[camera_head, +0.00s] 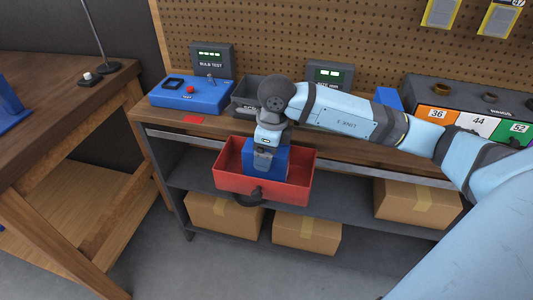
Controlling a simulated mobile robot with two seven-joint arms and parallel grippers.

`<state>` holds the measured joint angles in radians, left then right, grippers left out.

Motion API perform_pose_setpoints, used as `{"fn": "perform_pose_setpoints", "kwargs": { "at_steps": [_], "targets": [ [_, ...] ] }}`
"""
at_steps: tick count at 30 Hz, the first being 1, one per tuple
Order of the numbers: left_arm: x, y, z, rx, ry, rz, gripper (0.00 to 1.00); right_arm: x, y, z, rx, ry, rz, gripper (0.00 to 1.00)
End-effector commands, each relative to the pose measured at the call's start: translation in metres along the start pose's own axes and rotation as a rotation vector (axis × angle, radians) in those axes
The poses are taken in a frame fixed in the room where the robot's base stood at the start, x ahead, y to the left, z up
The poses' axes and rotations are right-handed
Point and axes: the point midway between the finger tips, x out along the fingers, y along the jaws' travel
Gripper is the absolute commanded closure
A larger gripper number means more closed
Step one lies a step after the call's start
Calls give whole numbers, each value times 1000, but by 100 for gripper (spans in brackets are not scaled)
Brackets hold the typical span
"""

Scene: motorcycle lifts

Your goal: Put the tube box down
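A blue box (279,162), which I take to be the tube box, is inside the red open drawer (291,193). My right gripper (263,160) points down at the box from above. Its near finger lies against the front face of the box, and the other finger is hidden. It looks shut on the box. The drawer's front wall hides the bottom of the box, so I cannot tell whether it touches the drawer floor. My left gripper is not in view.
A blue bulb tester (193,95) and a grey bin (247,97) stand on the bench behind. A rack with numbered colour labels (467,120) stands at right. Cardboard boxes (307,232) sit on the lower shelf. A wooden table (45,130) is at left.

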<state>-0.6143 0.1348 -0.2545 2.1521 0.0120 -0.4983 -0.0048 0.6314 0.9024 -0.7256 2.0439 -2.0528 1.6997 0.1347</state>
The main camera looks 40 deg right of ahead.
Motion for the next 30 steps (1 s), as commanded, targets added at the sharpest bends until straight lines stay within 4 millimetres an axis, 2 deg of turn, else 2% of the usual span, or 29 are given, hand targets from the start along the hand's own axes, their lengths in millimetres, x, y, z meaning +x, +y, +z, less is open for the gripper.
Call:
{"fn": "perform_pose_setpoints", "kwargs": {
  "at_steps": [1, 9, 15, 20, 30],
  "targets": [
    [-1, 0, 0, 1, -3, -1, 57, -12, -1, 0, -1, -2, -5, 17],
    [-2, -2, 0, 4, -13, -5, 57, -71, 0, 1, -2, -3, -4, 17],
    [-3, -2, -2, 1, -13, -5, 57, -98, 0, 0, 0, -1, -2, 17],
    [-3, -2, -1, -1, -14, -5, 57, -105, 0, 0, 0, 1, -1, 17],
    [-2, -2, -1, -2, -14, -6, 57, -105, 0, 0, -1, 1, -1, 17]
  ]
}}
